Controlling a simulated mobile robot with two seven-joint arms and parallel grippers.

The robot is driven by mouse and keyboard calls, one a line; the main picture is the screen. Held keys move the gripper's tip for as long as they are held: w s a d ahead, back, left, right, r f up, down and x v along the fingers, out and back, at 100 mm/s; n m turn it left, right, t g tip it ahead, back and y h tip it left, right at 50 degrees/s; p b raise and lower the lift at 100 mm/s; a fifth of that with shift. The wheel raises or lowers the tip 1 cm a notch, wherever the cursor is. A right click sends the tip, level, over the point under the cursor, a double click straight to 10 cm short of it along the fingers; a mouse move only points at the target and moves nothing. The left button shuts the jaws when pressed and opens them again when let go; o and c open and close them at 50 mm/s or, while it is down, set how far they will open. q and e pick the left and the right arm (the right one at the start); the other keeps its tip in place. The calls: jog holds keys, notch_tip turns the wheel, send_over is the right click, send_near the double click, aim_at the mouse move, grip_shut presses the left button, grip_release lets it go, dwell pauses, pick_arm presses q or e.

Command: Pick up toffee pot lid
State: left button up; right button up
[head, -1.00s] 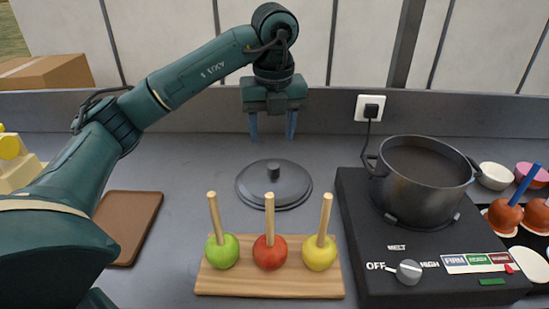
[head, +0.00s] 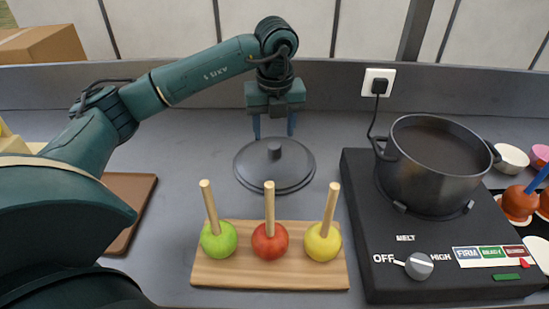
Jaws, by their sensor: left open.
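The toffee pot lid (head: 273,173) is a round dark grey disc with a short knob (head: 274,150) on top. It lies flat on the grey counter, behind the board of apples. My left gripper (head: 274,128) is open and empty, pointing down. Its two blue fingers are apart, just above and slightly behind the knob in the picture; I cannot tell whether they overlap the lid in depth. The toffee pot (head: 431,165) stands uncovered on the black hob, with dark contents. My right gripper is not in view.
A wooden board (head: 270,280) with three apples on sticks stands in front of the lid. The black hob (head: 385,240) is to the right, with a cord to a wall socket (head: 378,82). A brown board (head: 135,200) lies at left. The counter beside the lid is clear.

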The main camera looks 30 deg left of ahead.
aim_at(274, 145)
pick_arm(q)
jog(key=f, duration=0.4)
jog(key=shift+w+a+f, duration=0.1)
jog(key=shift+w+f, duration=0.1)
jog(key=shift+f, duration=0.1)
grip_shut()
dwell(0.3)
